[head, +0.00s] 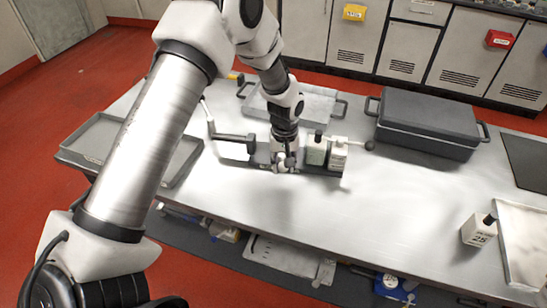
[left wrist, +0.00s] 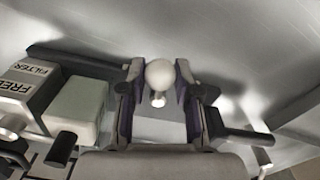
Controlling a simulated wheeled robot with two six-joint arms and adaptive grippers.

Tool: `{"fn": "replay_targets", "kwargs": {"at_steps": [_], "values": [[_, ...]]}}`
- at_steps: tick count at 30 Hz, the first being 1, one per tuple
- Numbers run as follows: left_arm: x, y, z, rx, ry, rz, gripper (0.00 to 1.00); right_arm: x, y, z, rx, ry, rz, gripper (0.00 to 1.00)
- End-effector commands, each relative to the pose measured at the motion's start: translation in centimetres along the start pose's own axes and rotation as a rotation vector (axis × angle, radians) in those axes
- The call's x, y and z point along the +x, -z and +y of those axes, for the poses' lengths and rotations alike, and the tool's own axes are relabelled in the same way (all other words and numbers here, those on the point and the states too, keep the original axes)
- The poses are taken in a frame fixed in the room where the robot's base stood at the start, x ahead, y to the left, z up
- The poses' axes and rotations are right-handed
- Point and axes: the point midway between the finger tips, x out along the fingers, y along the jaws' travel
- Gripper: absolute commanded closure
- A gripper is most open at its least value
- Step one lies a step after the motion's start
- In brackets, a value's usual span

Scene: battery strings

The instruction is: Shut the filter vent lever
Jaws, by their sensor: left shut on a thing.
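My left gripper (head: 286,160) points down at the dark fixture on the metal table. In the left wrist view, its two fingers (left wrist: 158,88) stand on either side of a pale round knob (left wrist: 159,72), which I take to be the end of the vent lever. The gripper is shut on it, and the lever's shaft is mostly hidden. Next to the gripper is a pale block (head: 316,150), then a white block (head: 338,156) whose label reads "FREE FILTER" in the left wrist view (left wrist: 22,84). My right gripper is not in view.
A lidded dark case (head: 428,115) stands at the back right, and a shallow tray (head: 183,168) lies on the left. A small block marked 25 (head: 477,232) stands at the right. The table's front middle is clear.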

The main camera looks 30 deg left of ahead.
Motion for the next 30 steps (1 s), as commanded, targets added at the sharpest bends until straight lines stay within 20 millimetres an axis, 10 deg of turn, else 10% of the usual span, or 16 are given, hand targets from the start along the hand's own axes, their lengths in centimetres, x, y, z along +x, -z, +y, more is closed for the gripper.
{"fn": "replay_targets", "kwargs": {"at_steps": [30], "values": [[-0.1, 0.3, 2.0, -0.295, 0.000, 0.000, 1.00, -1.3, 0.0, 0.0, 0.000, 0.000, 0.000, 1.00]]}}
